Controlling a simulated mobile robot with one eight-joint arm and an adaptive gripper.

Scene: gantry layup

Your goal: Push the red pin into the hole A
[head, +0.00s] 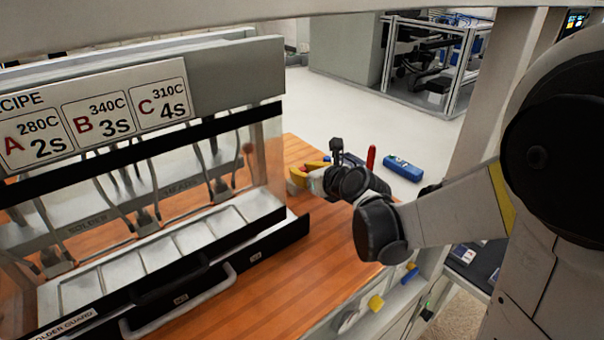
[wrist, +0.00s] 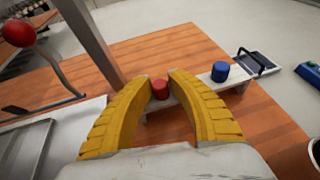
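The red pin (wrist: 160,90) is a short red cylinder standing on a pale narrow block (wrist: 190,97) in the wrist view. My gripper (wrist: 160,78) has two yellow ribbed fingers spread apart, one on each side of the red pin. Whether either fingertip touches the pin is unclear. In the head view my gripper (head: 305,174) is low over the wooden bench, and the red pin cannot be made out there. I cannot identify hole A in either view.
A blue pin (wrist: 220,71) stands on the same block, right of the right finger. The wooden bench (head: 285,275) is clear in front of the solder rack with trays (head: 190,238). A lever with a red knob (wrist: 18,33) is at left. A blue box (head: 403,168) lies beyond the gripper.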

